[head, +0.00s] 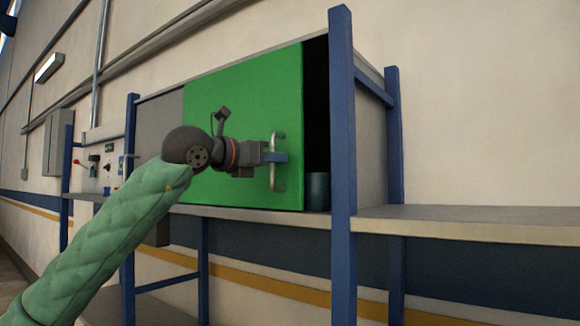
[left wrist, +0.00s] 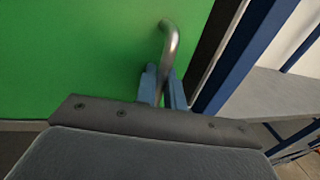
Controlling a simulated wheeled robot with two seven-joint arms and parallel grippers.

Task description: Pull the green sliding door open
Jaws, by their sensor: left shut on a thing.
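The green sliding door (head: 235,95) covers most of the front of a grey box in a blue frame. A dark gap shows between the door's right edge and the right blue post. A metal bar handle (head: 274,180) stands upright near the door's right edge. My left gripper (head: 276,157) is shut on the handle at about its middle. The left wrist view also shows the handle (left wrist: 171,42) between the blue fingers (left wrist: 163,90), with the green door (left wrist: 75,50) behind. My right gripper is in neither view.
A dark cylinder (head: 318,190) stands inside the gap at the right. Blue posts (head: 342,160) frame the box. A bare grey shelf (head: 470,222) extends to the right. A control panel (head: 100,165) with knobs is at the left.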

